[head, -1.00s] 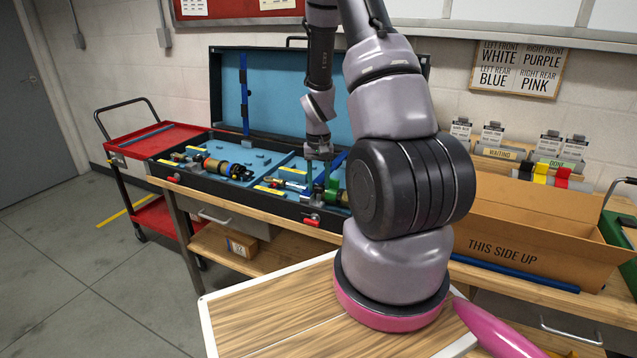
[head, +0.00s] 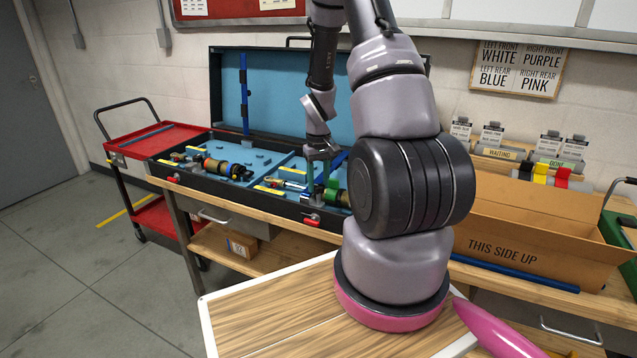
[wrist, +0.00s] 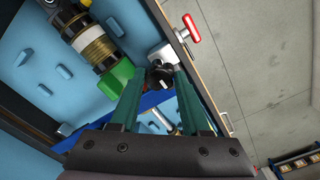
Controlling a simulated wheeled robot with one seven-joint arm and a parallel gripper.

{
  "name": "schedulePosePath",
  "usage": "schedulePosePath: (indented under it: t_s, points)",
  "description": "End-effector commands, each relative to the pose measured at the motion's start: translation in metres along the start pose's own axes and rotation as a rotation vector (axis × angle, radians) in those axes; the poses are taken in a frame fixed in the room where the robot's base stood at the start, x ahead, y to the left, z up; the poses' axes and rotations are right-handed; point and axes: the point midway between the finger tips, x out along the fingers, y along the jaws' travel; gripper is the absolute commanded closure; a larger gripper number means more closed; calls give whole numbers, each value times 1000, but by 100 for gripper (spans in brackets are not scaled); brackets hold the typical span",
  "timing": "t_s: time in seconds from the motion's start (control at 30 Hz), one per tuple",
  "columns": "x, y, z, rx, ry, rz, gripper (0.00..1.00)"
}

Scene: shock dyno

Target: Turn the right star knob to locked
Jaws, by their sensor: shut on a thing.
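In the wrist view the black star knob (wrist: 159,76) sits on a pale mount near the edge of the blue-lined case, between the tips of my green fingers. My gripper (wrist: 157,80) is shut on the knob, and the fingers cover part of its sides. I cannot read whether the knob stands at locked. In the head view my gripper (head: 320,186) points down into the right half of the open case (head: 258,205). The knob is too small and hidden to make out there.
A gold-and-black shock part (wrist: 97,48) and a green block (wrist: 117,78) lie close beside the fingers. A red-handled latch (wrist: 191,28) sticks out at the case edge. The cardboard box (head: 520,235) stands right of the arm.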

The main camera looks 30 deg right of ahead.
Motion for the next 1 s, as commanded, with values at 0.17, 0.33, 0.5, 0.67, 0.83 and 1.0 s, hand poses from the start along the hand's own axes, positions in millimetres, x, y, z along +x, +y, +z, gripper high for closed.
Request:
schedulePosePath:
  t_s: [0.17,0.33,0.5,0.67,0.83,1.0]
  points:
    - [0,0,0,1,1,0,100]
    - [0,0,0,1,1,0,24]
    - [0,0,0,1,0,0,24]
    - [-8,0,-1,1,4,1,24]
    - [-37,0,-2,1,6,2,24]
    - [-72,0,-2,2,7,1,24]
